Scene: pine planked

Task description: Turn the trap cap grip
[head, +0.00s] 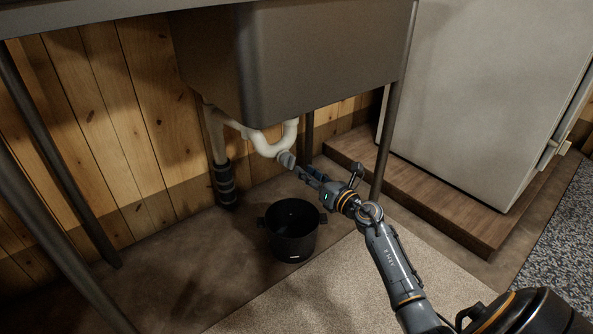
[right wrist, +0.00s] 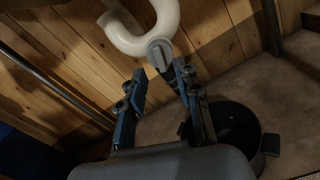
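The white trap (head: 268,146) is a U-bend under the sink. Its grey cap grip (head: 286,158) points down and out from the bend. In the right wrist view the trap (right wrist: 128,43) is at the top, with the ridged grey cap grip (right wrist: 160,53) at its lower end. My right gripper (head: 303,172) reaches in from the right, close to the cap. In the right wrist view its fingers (right wrist: 160,72) are spread apart, with the cap just ahead of the gap and nothing held. I cannot tell whether a finger touches it. My left gripper is out of view.
A black pot (head: 292,241) stands on the floor below the trap and shows in the right wrist view (right wrist: 238,130). The sink (head: 310,65) hangs above, with thin metal legs (head: 390,130) around. A pale cabinet (head: 480,90) stands on a wooden platform (head: 430,190) at right.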

